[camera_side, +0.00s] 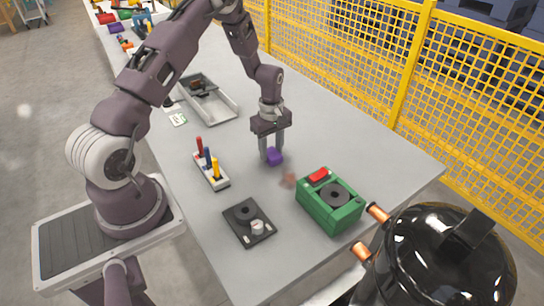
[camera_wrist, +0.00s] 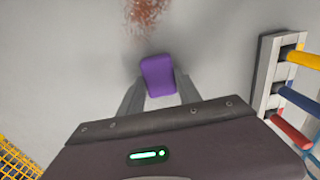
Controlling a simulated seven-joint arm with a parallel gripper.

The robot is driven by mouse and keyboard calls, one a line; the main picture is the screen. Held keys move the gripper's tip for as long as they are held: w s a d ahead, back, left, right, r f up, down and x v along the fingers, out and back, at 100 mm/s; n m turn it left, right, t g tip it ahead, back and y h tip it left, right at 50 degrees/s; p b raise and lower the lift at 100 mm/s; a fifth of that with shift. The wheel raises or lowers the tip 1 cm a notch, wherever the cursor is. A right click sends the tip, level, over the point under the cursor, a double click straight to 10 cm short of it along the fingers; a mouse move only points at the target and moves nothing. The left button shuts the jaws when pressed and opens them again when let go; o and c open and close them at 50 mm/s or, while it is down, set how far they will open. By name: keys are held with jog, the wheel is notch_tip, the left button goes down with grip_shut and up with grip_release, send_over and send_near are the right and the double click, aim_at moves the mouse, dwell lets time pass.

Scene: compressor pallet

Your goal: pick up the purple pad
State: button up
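The purple pad (camera_side: 275,157) lies on the grey table below my gripper (camera_side: 272,155). In the wrist view the purple pad (camera_wrist: 158,76) shows as a rounded block at the ends of the two fingers. My gripper (camera_wrist: 157,95) points down with its fingers apart, one on each side of the pad's near end. A sliver of table seems to show between the fingers and the pad's near end. Whether the fingers touch the pad is hard to tell.
A rack of red, blue and yellow handled tools (camera_side: 211,168) stands left of the gripper. A green box (camera_side: 329,203) and a dark plate (camera_side: 249,223) are nearer the front. A grey tray (camera_side: 222,108) lies behind. A reddish smudge (camera_side: 288,180) marks the table.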

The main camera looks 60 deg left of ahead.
aim_at(271, 152)
jog(key=shift+c, duration=1.4)
notch_tip(271, 152, up, 10)
